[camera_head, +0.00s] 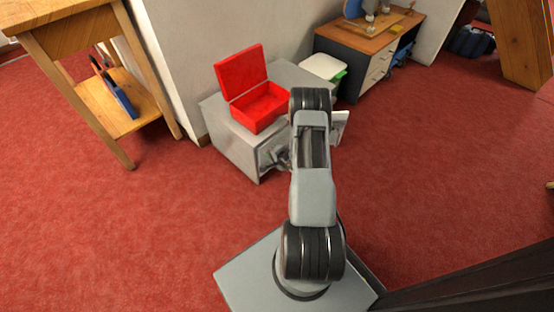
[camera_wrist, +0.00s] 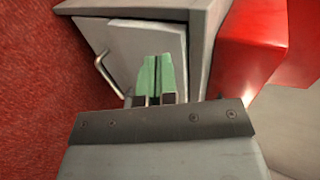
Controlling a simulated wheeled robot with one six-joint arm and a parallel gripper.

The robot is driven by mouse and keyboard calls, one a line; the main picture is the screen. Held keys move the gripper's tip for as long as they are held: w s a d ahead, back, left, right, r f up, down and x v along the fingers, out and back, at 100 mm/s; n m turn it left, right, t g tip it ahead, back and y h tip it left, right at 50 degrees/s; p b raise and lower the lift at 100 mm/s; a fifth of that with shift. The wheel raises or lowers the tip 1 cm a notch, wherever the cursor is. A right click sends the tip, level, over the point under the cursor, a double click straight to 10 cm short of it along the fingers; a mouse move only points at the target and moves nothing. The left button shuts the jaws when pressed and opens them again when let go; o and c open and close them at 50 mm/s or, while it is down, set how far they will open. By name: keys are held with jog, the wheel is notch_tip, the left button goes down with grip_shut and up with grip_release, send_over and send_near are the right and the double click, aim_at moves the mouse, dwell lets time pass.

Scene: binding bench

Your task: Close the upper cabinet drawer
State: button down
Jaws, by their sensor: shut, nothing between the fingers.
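The grey cabinet (camera_head: 227,143) stands on the red floor against the wall; its front is partly hidden by my arm. In the wrist view, a grey front panel (camera_wrist: 145,40) with a bent metal handle (camera_wrist: 103,70) sits at an angle to the cabinet's frame (camera_wrist: 202,45). I cannot tell whether this panel is the upper drawer, or how far that drawer is out. My gripper (camera_wrist: 158,65) has green fingers, which are shut and empty in front of the panel. Whether they touch it is unclear. In the head view the fingers cannot be made out clearly.
An open red box (camera_head: 257,107) stands on the cabinet. A pale panel (camera_head: 341,126) juts out right of my arm. A wooden table (camera_head: 70,40) is at the left, and a desk with drawers (camera_head: 372,72) is behind. The floor at right is clear.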

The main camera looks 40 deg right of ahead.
aim_at(261, 149)
jog(key=shift+w+a+r+b, duration=0.1)
jog(key=shift+w+a+b, duration=0.1)
jog(key=shift+w, duration=0.65)
jog(key=shift+w+a+b, duration=0.1)
jog(key=shift+w+b, duration=0.05)
jog(key=shift+w, duration=0.65)
